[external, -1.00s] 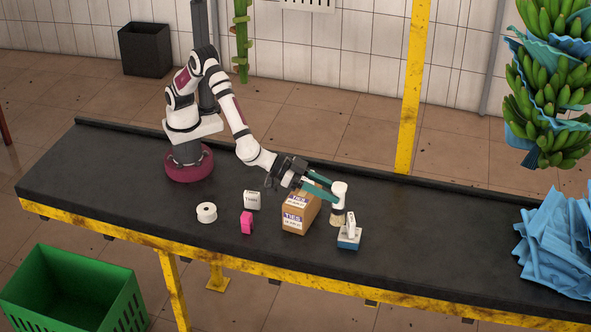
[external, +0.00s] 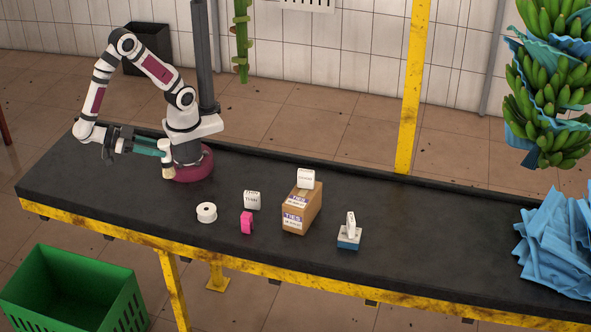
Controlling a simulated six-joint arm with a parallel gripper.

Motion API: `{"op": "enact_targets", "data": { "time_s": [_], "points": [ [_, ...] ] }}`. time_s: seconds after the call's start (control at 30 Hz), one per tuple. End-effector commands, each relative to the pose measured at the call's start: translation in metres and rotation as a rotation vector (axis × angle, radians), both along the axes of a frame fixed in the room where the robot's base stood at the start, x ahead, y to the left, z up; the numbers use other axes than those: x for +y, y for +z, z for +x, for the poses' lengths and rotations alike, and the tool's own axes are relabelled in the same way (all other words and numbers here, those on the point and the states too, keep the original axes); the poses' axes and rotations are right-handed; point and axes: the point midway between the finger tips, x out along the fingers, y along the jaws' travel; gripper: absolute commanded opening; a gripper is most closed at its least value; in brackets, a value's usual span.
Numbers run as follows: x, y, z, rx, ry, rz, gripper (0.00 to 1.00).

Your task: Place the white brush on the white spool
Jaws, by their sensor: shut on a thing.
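My gripper (external: 158,150), with teal fingers, is at the left of the external view, in front of my own base. It is shut on the white brush (external: 167,168), a small white thing with a beige lower end pointing down. It is held roughly upright; the brush looks raised, but its exact height over the belt is hard to tell. The white spool (external: 206,212), a short roll with a dark centre hole, lies on the belt to the right of and nearer than the brush. Nothing is on the spool.
A white block (external: 252,199) and a pink item (external: 246,222) stand right of the spool. A cardboard box (external: 301,209) with a white piece (external: 306,179) on top is farther right, then a blue-based white-handled item (external: 349,232). The black belt (external: 110,185) is clear left of the spool.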

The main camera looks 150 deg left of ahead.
Motion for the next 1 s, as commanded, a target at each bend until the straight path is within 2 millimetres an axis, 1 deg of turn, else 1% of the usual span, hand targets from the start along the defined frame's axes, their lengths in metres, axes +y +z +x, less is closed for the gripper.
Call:
{"op": "enact_targets", "data": {
  "time_s": [0.07,0.23,0.3,0.4,0.47,0.6,0.67,0.73,1.0],
  "points": [
    [0.014,-0.01,0.009,0.003,0.007,0.006,0.0],
    [0.054,-0.043,0.047,0.005,0.009,0.005,0.0],
    [0.066,-0.053,0.059,0.004,0.008,0.004,0.0],
    [0.078,-0.064,0.071,0.003,0.004,0.002,0.0],
    [0.081,-0.069,0.075,0.002,0.002,0.002,0.0],
    [0.082,-0.097,0.076,0.005,0.0,0.003,0.0],
    [0.082,-0.105,0.076,0.003,0.0,0.001,0.0],
    [0.081,-0.108,0.076,0.002,0.001,0.0,0.0],
    [0.081,-0.11,0.076,0.002,0.001,0.0,0.0]
  ]
}}
